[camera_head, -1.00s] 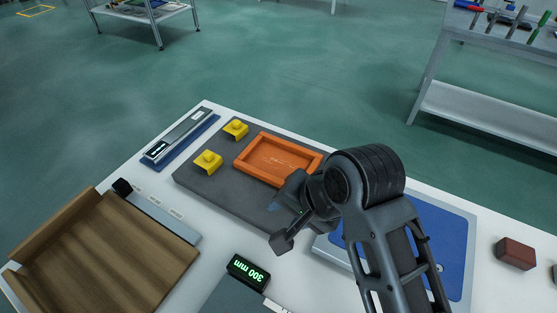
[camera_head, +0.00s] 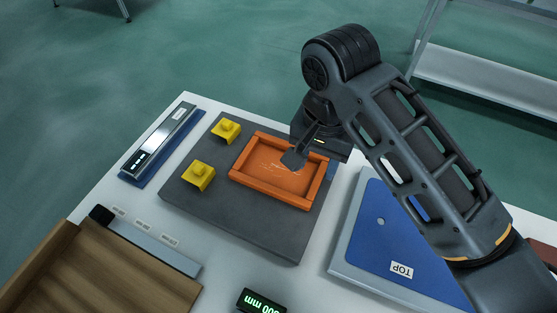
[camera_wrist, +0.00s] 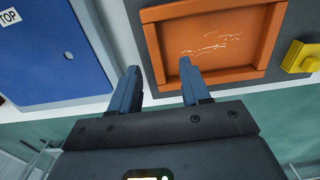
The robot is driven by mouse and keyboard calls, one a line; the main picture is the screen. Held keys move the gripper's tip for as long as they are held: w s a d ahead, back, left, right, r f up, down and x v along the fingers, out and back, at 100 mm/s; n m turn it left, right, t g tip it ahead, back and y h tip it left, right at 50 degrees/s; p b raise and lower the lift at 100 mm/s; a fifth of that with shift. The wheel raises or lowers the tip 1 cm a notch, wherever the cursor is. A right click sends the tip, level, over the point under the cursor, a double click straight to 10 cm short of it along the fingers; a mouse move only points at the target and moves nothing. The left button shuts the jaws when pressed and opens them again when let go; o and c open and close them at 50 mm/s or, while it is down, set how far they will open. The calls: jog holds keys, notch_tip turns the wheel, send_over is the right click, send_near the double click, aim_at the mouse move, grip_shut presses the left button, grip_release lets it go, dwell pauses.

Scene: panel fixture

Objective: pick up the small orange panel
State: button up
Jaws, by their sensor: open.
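The small orange panel (camera_head: 274,170) is a shallow rectangle with raised rims and pale scratch-like marks on its floor. It lies flat on a dark grey plate (camera_head: 225,215). My gripper (camera_head: 295,160) is over the panel's far right part in the head view, where its fingertips are hard to make out. In the wrist view my gripper shows two blue-grey fingers spread apart with nothing between them. The panel (camera_wrist: 215,45) fills the upper right there. One finger overlaps the panel near its rim and the other is outside it. The height gap is unclear.
Two yellow blocks (camera_head: 199,176) (camera_head: 226,130) stand left of the panel on the grey plate. A blue panel marked TOP (camera_head: 385,235) lies to the right. A silver gauge on a blue base (camera_head: 160,145) is at left. A wooden tray (camera_head: 95,275) and a display (camera_head: 262,301) are in front.

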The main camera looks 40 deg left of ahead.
aim_at(317, 181)
jog(key=shift+w+d+f+p, duration=0.1)
jog(key=shift+d+f+p, duration=0.05)
jog(key=shift+f, duration=1.2)
jog(key=shift+w+d+f+p, duration=0.1)
jog(key=shift+d+f+p, duration=0.05)
jog(key=shift+f, duration=1.2)
jog(key=shift+c, duration=0.5)
grip_shut()
